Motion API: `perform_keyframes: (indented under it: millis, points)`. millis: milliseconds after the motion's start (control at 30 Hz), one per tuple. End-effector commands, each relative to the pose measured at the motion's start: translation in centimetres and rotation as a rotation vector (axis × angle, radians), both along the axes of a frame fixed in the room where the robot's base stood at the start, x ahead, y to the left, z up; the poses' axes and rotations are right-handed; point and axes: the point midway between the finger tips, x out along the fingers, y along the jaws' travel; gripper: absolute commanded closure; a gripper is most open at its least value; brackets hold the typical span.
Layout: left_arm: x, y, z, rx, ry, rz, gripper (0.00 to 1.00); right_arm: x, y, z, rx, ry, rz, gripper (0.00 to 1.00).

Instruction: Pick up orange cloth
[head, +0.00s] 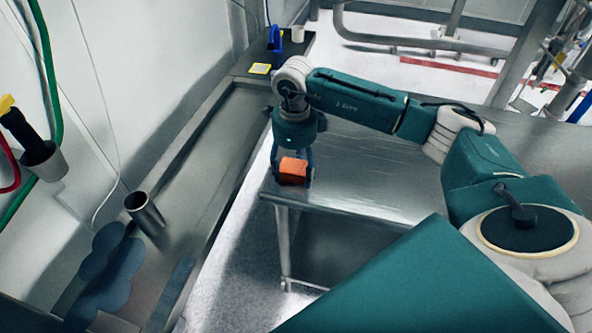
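The orange cloth (292,168) is a small folded block at the near left corner of the steel table (365,185). My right gripper (293,176) points down over it from above. Its dark fingers stand spread on the left and right sides of the cloth, so it looks open around it. Whether the fingertips touch the cloth is too small to tell. My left gripper is out of view.
A long grey counter (215,135) runs along the left wall, with a gap between it and the table. A metal cylinder (145,212) stands on its near part. A yellow pad (260,68), blue item (275,39) and white cup (298,34) are at the far end.

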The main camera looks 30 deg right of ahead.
Motion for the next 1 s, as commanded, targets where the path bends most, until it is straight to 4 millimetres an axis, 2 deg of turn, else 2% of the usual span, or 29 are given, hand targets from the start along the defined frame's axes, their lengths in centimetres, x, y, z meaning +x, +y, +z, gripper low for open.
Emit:
perform_keyframes:
  millis: [33, 67, 400, 567, 767, 1000]
  points:
    - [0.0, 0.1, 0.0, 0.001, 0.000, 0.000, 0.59, 0.0, 0.0, 0.0, 0.000, 0.000, 0.000, 0.60]
    - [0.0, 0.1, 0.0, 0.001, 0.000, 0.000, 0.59, 0.0, 0.0, 0.0, 0.000, 0.000, 0.000, 0.66]
    - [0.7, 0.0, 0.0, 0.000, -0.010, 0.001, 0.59, 0.0, 0.0, 0.1, 0.001, -0.001, 0.000, 0.66]
    - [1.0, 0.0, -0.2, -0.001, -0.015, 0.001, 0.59, 0.1, 0.0, 1.0, 0.001, -0.003, 0.000, 0.66]
    - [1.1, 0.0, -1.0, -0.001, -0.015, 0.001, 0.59, 0.2, 0.0, 4.1, 0.001, -0.006, -0.001, 0.66]
    - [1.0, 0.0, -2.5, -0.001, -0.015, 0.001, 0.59, 0.2, 0.1, 11.1, 0.002, -0.009, 0.000, 0.66]
